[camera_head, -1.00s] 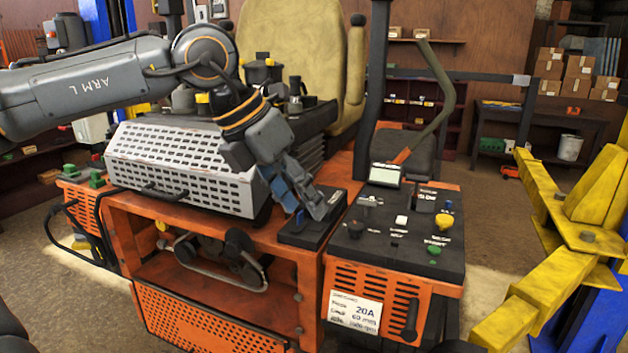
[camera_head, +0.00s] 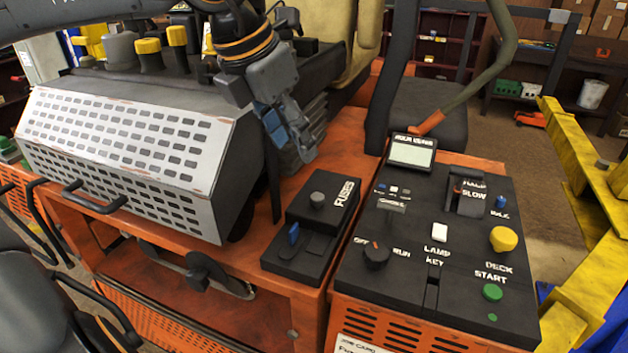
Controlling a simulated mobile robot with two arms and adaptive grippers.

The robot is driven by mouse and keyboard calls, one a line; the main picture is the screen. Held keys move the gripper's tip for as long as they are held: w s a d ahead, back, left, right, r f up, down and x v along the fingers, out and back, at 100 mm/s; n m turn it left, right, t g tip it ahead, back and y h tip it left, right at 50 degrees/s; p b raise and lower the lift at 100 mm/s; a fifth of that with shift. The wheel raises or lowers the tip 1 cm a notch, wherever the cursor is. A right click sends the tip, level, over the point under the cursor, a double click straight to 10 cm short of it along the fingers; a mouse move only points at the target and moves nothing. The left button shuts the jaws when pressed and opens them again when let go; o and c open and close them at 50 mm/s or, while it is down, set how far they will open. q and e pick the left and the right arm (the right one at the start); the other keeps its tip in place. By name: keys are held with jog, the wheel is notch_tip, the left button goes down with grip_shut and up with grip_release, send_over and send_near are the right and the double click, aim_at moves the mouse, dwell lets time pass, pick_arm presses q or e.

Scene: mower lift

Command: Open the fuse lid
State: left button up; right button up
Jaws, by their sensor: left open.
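The black fuse lid (camera_head: 325,203) is marked FUSES and has a round grey knob (camera_head: 317,200) on top. It lies flat and shut on its black base (camera_head: 287,264). In front of the lid, a small blue lever (camera_head: 293,234) stands up from this base. My left gripper (camera_head: 300,147) is open and empty, with blue and grey fingers pointing down. It hangs above and behind the lid, toward the seat, and does not touch it. My right gripper is not in view.
The control panel (camera_head: 411,285) with switches and a display (camera_head: 412,152) stands right of the fuse box. A perforated grey cover (camera_head: 120,150) is at the left. A dark post and lever rise behind the panel. Yellow lift arms (camera_head: 610,185) are at the right.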

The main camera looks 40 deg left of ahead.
aim_at(317, 196)
pick_arm(q)
jog(key=p+x, duration=0.1)
jog(key=x, duration=1)
jog(key=shift+f, duration=0.1)
jog(key=shift+w+d+f, duration=0.1)
jog(key=shift+w+f, duration=0.1)
jog(key=shift+f, duration=0.4)
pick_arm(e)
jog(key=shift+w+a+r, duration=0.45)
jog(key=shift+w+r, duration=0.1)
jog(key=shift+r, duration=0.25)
pick_arm(q)
jog(key=c, duration=0.9)
grip_shut()
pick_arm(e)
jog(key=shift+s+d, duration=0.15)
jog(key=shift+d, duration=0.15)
